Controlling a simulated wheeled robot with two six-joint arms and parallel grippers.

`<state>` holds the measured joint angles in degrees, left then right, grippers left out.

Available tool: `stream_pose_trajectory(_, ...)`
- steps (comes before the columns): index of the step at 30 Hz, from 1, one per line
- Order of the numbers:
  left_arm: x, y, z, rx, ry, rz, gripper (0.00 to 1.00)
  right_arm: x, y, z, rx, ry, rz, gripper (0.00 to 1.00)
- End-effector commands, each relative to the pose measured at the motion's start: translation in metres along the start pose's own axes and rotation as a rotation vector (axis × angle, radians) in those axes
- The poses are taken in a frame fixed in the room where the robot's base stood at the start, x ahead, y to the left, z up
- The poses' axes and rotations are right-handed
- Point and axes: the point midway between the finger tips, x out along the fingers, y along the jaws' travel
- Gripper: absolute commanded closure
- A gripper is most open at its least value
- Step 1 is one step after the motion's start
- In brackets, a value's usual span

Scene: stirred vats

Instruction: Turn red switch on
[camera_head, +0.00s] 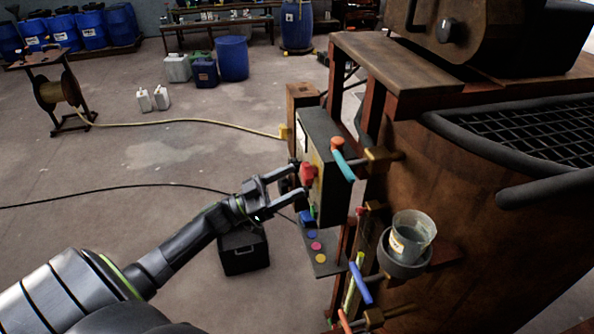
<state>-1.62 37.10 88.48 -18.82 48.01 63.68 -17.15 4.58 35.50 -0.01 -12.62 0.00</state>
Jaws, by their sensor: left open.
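The red switch (308,173) is on the yellow front of a dark control box (331,180) fixed beside the rusty vat. My left gripper (298,182) comes in from the left and is open. Its two fingertips are just in front of the red switch, one near its upper edge and one below it. I cannot tell whether the fingers touch the switch, or which position the switch is in. My right gripper is not in view.
A rusty vat (470,215) fills the right side. Valves with a teal handle (343,159) and a blue handle (360,283) stick out nearby. A cup (411,232) sits in a holder. A small panel with coloured buttons (315,246) is below. Open floor lies left.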

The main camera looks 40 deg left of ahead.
Motion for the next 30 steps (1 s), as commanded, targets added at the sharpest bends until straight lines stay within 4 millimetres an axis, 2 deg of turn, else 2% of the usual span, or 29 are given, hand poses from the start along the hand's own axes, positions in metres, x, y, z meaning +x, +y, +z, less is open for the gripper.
stream_pose_trajectory(1, 0.009, 0.000, -0.003, 0.000, 0.003, 0.000, 0.33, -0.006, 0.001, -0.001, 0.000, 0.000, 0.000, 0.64)
stream_pose_trajectory(6, 0.022, 0.000, -0.001, 0.000, 0.001, 0.000, 0.33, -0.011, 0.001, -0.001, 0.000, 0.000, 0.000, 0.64)
stream_pose_trajectory(16, 0.024, 0.000, 0.001, 0.000, -0.001, 0.000, 0.33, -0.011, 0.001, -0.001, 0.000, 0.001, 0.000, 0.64)
stream_pose_trajectory(26, 0.024, 0.000, 0.001, 0.001, -0.001, 0.000, 0.76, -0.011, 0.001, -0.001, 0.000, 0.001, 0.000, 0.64)
stream_pose_trajectory(30, 0.024, 0.000, 0.001, 0.004, -0.001, 0.001, 0.78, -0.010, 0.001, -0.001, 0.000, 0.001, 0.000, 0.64)
